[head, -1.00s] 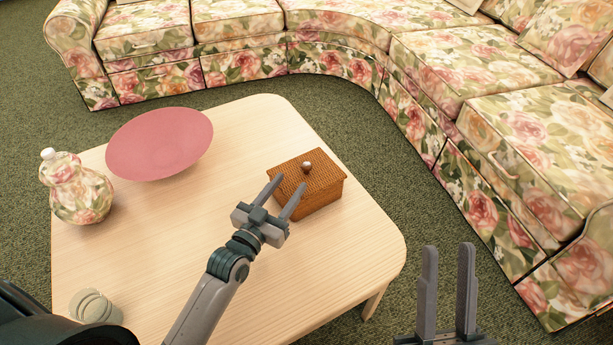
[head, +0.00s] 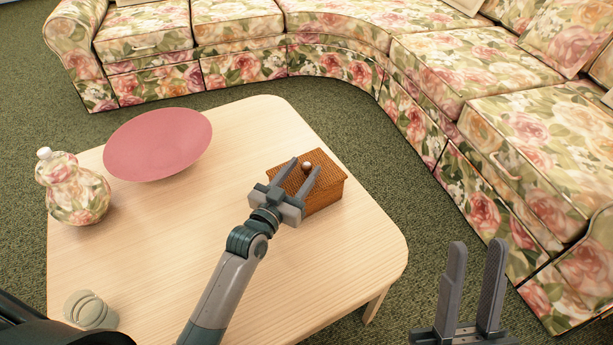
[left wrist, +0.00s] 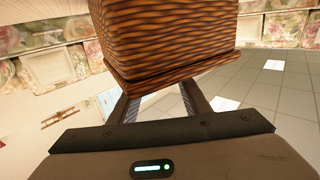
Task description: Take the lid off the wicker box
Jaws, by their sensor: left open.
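The brown wicker box (head: 325,200) stands on the pale wooden table near its right edge. Its lid (head: 327,176) is on, with a small round silver knob (head: 307,166) on top. My left gripper (head: 305,166) is open over the lid, its fingers on either side of the knob in the head view; I see no contact. In the left wrist view the box (left wrist: 170,35) fills the top middle, and the lid's rim (left wrist: 185,72) hides the fingertips and the knob. My right gripper (head: 477,246) is open and empty, right of the table.
A pink bowl (head: 158,145) and a floral jar with a white stopper (head: 75,190) stand on the table's left side. A pale round object (head: 90,308) is at the near left. The table (head: 170,245) is bare in the middle. A floral sofa (head: 470,85) curves behind.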

